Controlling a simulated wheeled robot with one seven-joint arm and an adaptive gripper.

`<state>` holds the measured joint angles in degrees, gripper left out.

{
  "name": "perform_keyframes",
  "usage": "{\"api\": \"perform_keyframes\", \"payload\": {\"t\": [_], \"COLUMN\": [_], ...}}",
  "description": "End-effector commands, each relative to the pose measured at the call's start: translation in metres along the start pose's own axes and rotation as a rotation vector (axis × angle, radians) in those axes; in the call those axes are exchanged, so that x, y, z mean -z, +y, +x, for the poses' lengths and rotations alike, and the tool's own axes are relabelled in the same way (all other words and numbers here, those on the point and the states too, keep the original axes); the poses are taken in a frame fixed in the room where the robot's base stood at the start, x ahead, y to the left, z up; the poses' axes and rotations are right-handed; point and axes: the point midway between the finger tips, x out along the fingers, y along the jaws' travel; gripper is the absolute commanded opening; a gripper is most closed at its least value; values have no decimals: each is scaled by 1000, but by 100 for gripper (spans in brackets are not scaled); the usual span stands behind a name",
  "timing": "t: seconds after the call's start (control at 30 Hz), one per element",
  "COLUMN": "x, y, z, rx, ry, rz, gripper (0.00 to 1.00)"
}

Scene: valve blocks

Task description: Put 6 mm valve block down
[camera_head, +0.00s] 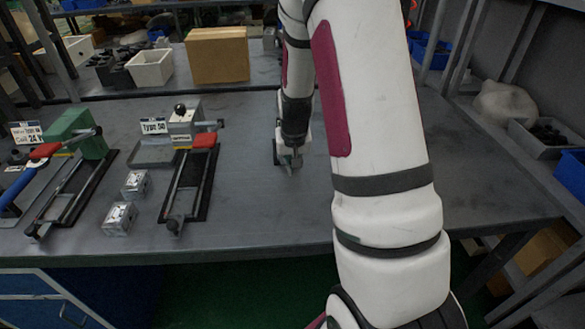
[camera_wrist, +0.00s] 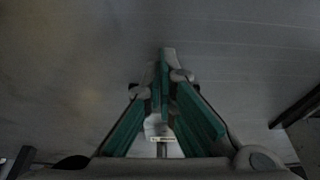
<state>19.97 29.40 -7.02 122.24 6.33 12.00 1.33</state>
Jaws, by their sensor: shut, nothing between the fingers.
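Two small silvery metal blocks stand on the grey table, a farther one (camera_head: 135,184) and a nearer one (camera_head: 120,218). They sit between the two clamp fixtures. I cannot read which of them is the 6 mm valve block. My gripper (camera_head: 292,163) is low over the bare table, well to the right of both blocks and of the fixtures. In the wrist view my gripper (camera_wrist: 165,58) points at plain grey tabletop, its green-padded fingers together at the tips with nothing between them. No block shows in the wrist view.
A fixture with a red handle (camera_head: 204,141) and "Type 50" sign stands left of my gripper. A green fixture (camera_head: 75,130) stands farther left. A cardboard box (camera_head: 217,54) and white bin (camera_head: 150,67) are behind. The table (camera_head: 270,215) is clear around my gripper.

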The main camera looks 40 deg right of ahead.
Motion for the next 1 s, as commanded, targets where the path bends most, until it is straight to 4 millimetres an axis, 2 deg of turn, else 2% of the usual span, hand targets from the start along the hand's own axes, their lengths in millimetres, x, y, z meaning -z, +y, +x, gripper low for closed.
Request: {"api": "perform_keyframes", "payload": {"t": [0.13, 0.5, 0.73, 1.0], "x": [7, 9, 32, 32], "y": [0, 0, -1, 0], "z": [2, 3, 10, 9], "rx": [0, 0, 1, 1], "ry": [0, 0, 1, -1], "rz": [0, 0, 0, -1], "gripper": [0, 0, 0, 0]}}
